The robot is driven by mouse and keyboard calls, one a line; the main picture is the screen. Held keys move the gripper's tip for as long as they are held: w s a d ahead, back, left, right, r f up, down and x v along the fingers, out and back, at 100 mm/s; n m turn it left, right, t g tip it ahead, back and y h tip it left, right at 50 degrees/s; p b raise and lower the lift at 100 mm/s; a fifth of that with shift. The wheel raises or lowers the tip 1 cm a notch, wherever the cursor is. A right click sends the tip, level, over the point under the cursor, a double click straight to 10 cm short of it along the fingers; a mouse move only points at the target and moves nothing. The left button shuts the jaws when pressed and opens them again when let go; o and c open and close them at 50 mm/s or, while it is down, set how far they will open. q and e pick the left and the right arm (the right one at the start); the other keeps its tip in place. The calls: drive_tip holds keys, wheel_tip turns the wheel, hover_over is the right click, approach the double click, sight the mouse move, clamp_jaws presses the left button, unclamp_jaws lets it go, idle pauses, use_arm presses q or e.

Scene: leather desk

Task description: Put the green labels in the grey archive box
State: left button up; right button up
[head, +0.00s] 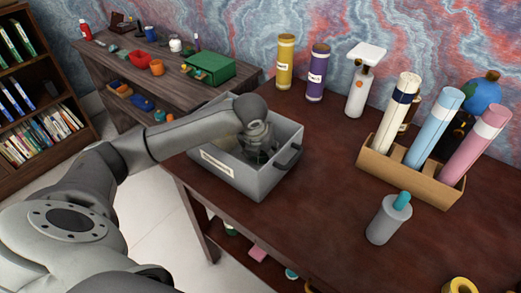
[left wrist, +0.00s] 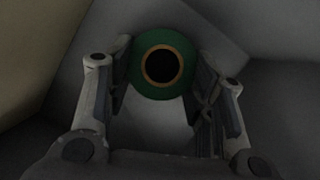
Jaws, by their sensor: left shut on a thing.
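The grey archive box (head: 255,181) stands open on the left end of the dark red desk, with a white label on its front. My left gripper (head: 258,152) reaches down inside it, and its fingers are mostly hidden by the box wall and the arm. In the left wrist view the green labels (left wrist: 160,93) are a green roll with a tan-rimmed dark hole. The roll sits between the two fingers of my left gripper (left wrist: 163,85), which are shut on it. Whether the roll touches the box floor cannot be told. My right gripper is not in view.
A cardboard holder (head: 409,180) with several tubes stands on the right. A grey cylinder (head: 382,224) with a teal top stands in front of it. The desk's middle is clear.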

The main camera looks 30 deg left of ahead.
use_arm(q)
drive_tip(key=o, duration=0.6)
drive_tip(key=shift+f, duration=0.1)
drive_tip(key=o, duration=0.5)
drive_tip(key=shift+c, duration=0.2)
drive_tip(key=shift+r, duration=0.35)
drive_tip(key=v, duration=1.1)
drive_tip(key=shift+s+r, duration=0.25)
